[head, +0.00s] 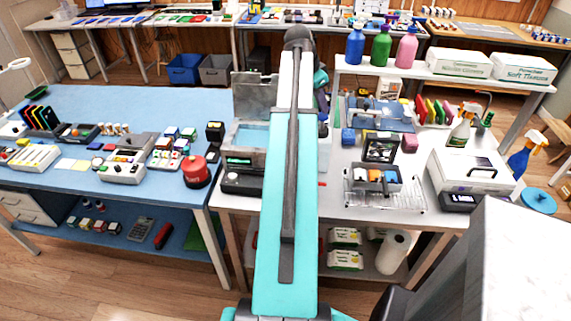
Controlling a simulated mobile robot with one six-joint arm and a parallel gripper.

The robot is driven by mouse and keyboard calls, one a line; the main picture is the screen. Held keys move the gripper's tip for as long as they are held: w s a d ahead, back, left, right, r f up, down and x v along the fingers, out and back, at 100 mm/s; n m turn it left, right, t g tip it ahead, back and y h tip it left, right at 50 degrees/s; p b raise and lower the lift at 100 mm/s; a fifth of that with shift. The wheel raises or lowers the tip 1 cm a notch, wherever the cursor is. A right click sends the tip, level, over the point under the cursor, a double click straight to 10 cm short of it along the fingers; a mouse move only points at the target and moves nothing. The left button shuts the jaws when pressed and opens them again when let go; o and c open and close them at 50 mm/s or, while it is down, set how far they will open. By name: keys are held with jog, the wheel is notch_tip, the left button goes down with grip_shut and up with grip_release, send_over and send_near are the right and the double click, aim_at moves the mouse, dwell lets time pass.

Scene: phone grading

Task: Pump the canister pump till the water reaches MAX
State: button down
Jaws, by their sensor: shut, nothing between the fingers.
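I cannot pick out the canister pump for certain, and no water level or MAX mark can be read. A clear box-like tank (241,135) with a pale blue inside stands on the white bench, partly hidden by my arm. A squat red container (196,174) with a dark band and a knob-like top stands near the right front edge of the blue bench. My arm reaches forward over the white bench, left of its middle. My gripper's fingers do not show; the arm hides that area.
The white bench (336,201) holds a wire rack (408,199), a white machine (471,172) and spray bottles. Blue (355,46), green (381,48) and pink (406,50) bottles stand on a raised shelf (425,77). The blue bench (150,98) is clear toward its back.

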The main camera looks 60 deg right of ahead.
jog(key=shift+r+p, duration=0.85)
jog(key=shift+r, duration=0.75)
